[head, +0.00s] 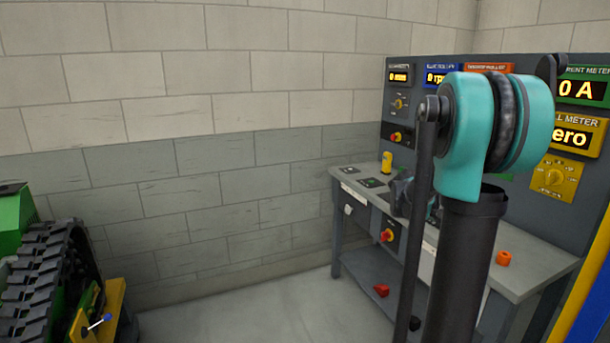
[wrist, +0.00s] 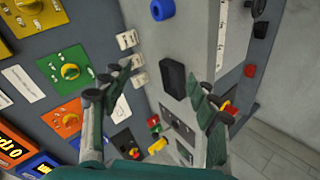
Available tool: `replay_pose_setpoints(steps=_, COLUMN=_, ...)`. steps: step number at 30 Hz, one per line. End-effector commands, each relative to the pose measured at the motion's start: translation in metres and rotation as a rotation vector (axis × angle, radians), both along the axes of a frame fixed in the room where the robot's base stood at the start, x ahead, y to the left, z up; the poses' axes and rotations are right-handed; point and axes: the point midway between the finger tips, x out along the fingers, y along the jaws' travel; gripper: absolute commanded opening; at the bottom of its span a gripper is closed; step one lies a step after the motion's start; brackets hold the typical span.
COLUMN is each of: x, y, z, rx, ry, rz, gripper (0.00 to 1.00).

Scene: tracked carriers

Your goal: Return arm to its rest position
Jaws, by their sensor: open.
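My arm (head: 495,125), teal and black, stands raised at the right of the head view, in front of the workbench. My gripper shows in the wrist view (wrist: 163,80); its two dark green fingers are spread apart with nothing between them. Behind the fingers lie the grey bench top and the control panel, seen tilted. A black block (wrist: 172,79) on the bench top appears between the fingertips, beyond them; the gap to it is unclear. In the head view the arm hides part of the bench and panel, and the gripper cannot be made out clearly.
The grey workbench (head: 530,265) carries a yellow object (head: 387,162) and an orange piece (head: 503,258). The control panel (head: 397,115) rises behind it. A red object (head: 381,290) lies on the lower shelf. A green tracked machine (head: 45,265) stands at left. The floor (head: 235,305) between is clear.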

Motion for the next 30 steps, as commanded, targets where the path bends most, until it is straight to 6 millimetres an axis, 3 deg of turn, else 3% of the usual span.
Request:
replay_pose_setpoints(steps=1, x=-0.023, y=0.022, z=-0.012, rx=0.061, ry=0.0, rz=0.006, gripper=0.6)
replay_pose_setpoints(steps=12, x=-0.188, y=0.177, z=-0.112, rx=0.553, ry=0.044, rz=0.053, gripper=0.6)
replay_pose_setpoints(steps=18, x=-0.26, y=0.238, z=-0.152, rx=0.753, ry=0.087, rz=0.081, gripper=0.6)
replay_pose_setpoints(steps=23, x=-0.286, y=0.259, z=-0.165, rx=0.827, ry=0.105, rz=0.092, gripper=0.6)
replay_pose_setpoints(steps=30, x=-0.289, y=0.263, z=-0.167, rx=0.839, ry=0.108, rz=0.093, gripper=0.6)
